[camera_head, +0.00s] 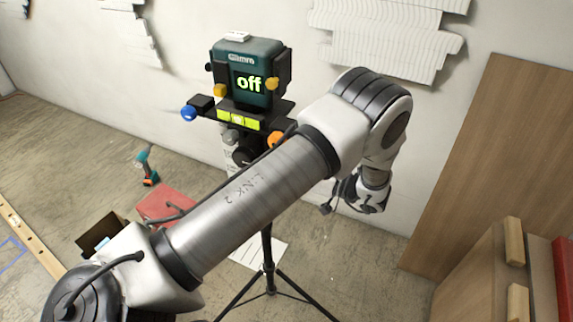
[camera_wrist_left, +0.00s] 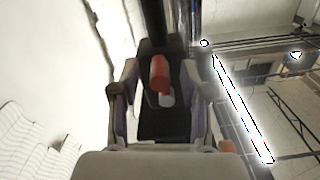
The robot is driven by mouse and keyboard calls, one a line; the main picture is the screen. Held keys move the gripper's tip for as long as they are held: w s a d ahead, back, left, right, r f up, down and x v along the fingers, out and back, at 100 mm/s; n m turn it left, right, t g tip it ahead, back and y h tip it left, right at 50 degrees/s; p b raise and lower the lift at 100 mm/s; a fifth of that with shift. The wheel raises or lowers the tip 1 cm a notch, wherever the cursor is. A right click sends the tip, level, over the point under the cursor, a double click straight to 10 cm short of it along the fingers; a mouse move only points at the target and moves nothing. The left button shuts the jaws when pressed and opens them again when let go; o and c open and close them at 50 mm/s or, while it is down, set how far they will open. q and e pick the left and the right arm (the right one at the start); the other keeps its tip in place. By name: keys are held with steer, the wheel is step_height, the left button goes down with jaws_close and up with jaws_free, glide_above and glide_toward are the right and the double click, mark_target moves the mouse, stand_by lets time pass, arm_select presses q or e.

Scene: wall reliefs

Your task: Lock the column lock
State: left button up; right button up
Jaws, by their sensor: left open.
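A teal instrument (camera_head: 247,75) with a screen reading "off" sits on a black tripod head (camera_head: 238,108). A blue knob (camera_head: 188,113) is on the head's left, an orange knob (camera_head: 276,138) is at its right, and a grey knob (camera_head: 231,136) and a black knob (camera_head: 243,156) are below. The tripod's column (camera_head: 267,250) is partly hidden by my left arm. My left gripper (camera_head: 352,195) hangs right of the column, apart from it. In the left wrist view my open left gripper (camera_wrist_left: 160,82) has a red-orange knob (camera_wrist_left: 160,73) between its fingers in the picture; contact cannot be told. I cannot tell which knob is the column lock.
Tripod legs (camera_head: 270,291) spread on the concrete floor. A red box (camera_head: 166,203) and a teal drill (camera_head: 147,166) lie at left. A large wooden board (camera_head: 488,170) leans on the wall at right. White reliefs (camera_head: 385,35) hang on the wall behind.

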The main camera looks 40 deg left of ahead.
arm_select(q)
steer(key=v, duration=1.1)
steer(key=shift+w+d, duration=0.1)
steer(key=shift+d, duration=0.05)
steer(key=w+a+f+m+t+h, duration=0.3)
steer(key=a+f+m+t, duration=0.6)
steer(key=a+m+t, duration=0.15)
step_height(320, 180, down, 6)
steer(key=s+m+t+h, duration=0.2)
steer(key=s+m+h, duration=0.1)
steer(key=h, duration=0.1)
steer(key=s+d+f+m+g+h, duration=0.1)
steer(key=s+d+f+g+h, duration=0.1)
steer(key=s, duration=0.7)
steer(key=s+d+f+m+g+h, duration=0.2)
steer(key=s+d+h, duration=0.3)
steer(key=s, duration=0.4)
steer(key=s+d+f+m+g+h, duration=0.1)
steer(key=s+d+f+g+h, duration=0.2)
steer(key=s, duration=0.6)
steer(key=shift+d+f+g+h, duration=0.4)
steer(key=shift+d+f+g, duration=0.15)
steer(key=shift+f+g, duration=0.25)
